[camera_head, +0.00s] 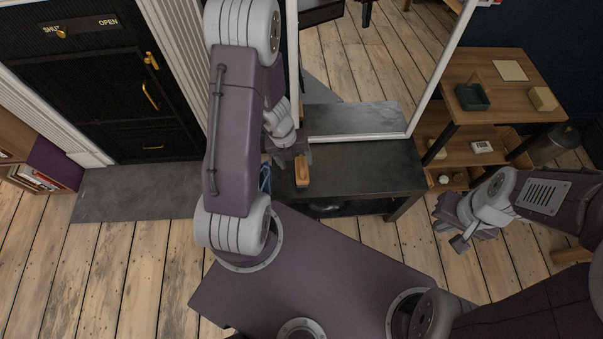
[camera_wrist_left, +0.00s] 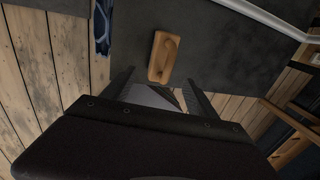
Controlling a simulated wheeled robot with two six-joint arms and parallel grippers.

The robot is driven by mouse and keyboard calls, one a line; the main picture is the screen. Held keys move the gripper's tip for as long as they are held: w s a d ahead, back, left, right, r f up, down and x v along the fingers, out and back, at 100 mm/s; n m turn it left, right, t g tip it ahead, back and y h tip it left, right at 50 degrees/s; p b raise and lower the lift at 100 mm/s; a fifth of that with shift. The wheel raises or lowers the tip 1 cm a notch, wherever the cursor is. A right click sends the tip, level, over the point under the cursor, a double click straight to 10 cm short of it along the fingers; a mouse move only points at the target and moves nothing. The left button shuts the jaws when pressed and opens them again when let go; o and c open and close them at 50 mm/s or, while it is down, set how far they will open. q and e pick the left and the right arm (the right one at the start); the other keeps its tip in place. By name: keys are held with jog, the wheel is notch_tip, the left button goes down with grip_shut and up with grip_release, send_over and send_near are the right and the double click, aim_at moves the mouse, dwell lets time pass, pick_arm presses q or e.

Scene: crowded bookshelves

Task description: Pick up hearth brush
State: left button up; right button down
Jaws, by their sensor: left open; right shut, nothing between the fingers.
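The hearth brush appears to be the tan wooden block with a raised handle (camera_head: 302,170), lying on a dark low table (camera_head: 365,168). It also shows in the left wrist view (camera_wrist_left: 162,58), just beyond the fingertips. My left gripper (camera_head: 291,160) is above the table at the brush, open, with its fingers (camera_wrist_left: 160,88) spread on either side of the brush's near end. The brush is not gripped, and contact cannot be told. My right gripper (camera_head: 459,240) is shut and empty, off to the right, away from the table.
A blue item (camera_wrist_left: 102,25) lies beside the brush at the table's edge. A white-framed mirror (camera_head: 412,100) stands on the table behind. A wooden shelf unit (camera_head: 515,75) with small boxes is at the right. A black door (camera_head: 105,95) is at the left.

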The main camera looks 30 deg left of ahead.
aim_at(298, 173)
pick_arm(q)
jog(key=f, duration=0.1)
jog(key=f+b, duration=0.2)
jog(key=shift+w+d+f, duration=0.15)
jog(key=shift+d, duration=0.1)
jog(key=f+b, duration=0.3)
jog(key=w+f+b, duration=0.1)
jog(key=f, duration=0.1)
jog(key=shift+d, duration=0.3)
jog(key=shift+r, duration=0.15)
grip_shut()
pick_arm(e)
notch_tip(298, 173, down, 7)
